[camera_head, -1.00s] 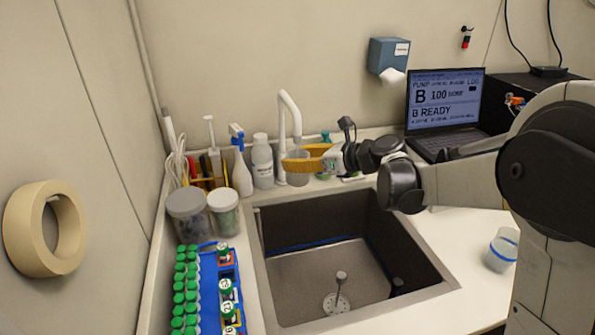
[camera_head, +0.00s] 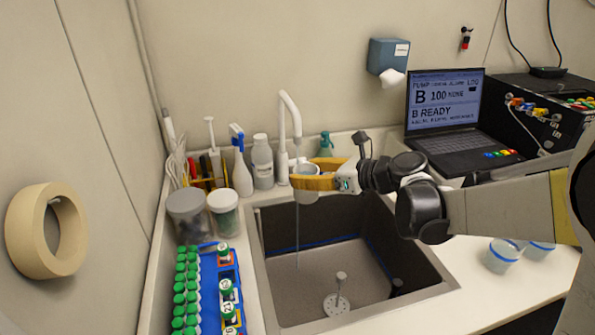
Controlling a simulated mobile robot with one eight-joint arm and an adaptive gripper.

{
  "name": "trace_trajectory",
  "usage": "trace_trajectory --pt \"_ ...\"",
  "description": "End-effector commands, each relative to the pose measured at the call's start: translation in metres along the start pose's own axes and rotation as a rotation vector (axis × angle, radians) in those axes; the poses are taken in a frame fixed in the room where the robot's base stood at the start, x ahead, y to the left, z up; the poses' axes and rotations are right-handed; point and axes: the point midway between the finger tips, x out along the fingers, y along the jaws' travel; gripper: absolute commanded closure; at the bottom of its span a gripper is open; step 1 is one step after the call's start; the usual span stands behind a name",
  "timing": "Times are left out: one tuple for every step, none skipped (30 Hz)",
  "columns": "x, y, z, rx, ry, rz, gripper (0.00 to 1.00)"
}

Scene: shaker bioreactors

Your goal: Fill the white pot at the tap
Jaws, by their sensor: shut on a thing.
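My gripper (camera_head: 312,181), with yellow-orange fingers, is shut on a small whitish pot (camera_head: 306,169) above the back of the sink. The fingers hide much of the pot. The white tap (camera_head: 291,104) arches up behind the sink, and its spout end is just above the pot at its left side. A thin pale streak like running water (camera_head: 297,235) shows below the pot and fingers, down into the sink. I cannot tell whether it passes beside the pot or spills from it, nor how full the pot is.
The dark sink (camera_head: 280,290) lies below, with a round drain (camera_head: 336,304). Bottles (camera_head: 262,162) and lidded jars (camera_head: 223,212) stand to its left, near a blue rack (camera_head: 209,275) of green-capped tubes. A laptop (camera_head: 447,115) and clear cups (camera_head: 502,256) are at right.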

Motion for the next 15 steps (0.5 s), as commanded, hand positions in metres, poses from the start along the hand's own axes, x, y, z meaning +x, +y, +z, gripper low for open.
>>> trace_trajectory --pt "-0.0058 0.0039 -0.0016 0.000 0.000 -0.001 0.68" --pt "-0.0082 0.0060 -0.0025 0.000 0.000 -0.001 0.68" --pt "-0.0104 0.0079 -0.0034 0.000 0.000 -0.001 0.68" --pt "-0.0114 0.0089 -0.0039 0.000 -0.001 -0.001 0.68" --pt "-0.0121 0.0095 -0.0042 0.000 -0.001 -0.001 0.68" --pt "-0.0125 0.0099 -0.0045 0.000 -0.001 -0.001 0.68" --pt "-0.0126 0.0100 -0.0045 0.000 -0.001 -0.001 0.68" --pt "-0.0125 0.0100 -0.0045 0.000 -0.001 -0.001 0.68" --pt "-0.0124 0.0100 -0.0045 0.000 -0.001 -0.001 0.68" --pt "-0.0124 0.0099 -0.0045 0.000 -0.001 -0.001 0.68" --pt "-0.0123 0.0099 -0.0045 0.000 -0.001 0.000 0.68" --pt "-0.0123 0.0099 -0.0045 0.000 -0.001 0.000 0.68" --pt "-0.0125 0.0100 -0.0044 0.000 -0.001 -0.001 0.68" --pt "-0.0129 0.0103 -0.0044 0.000 -0.001 -0.001 0.68" --pt "-0.0141 0.0111 -0.0044 0.000 -0.001 -0.001 0.68"
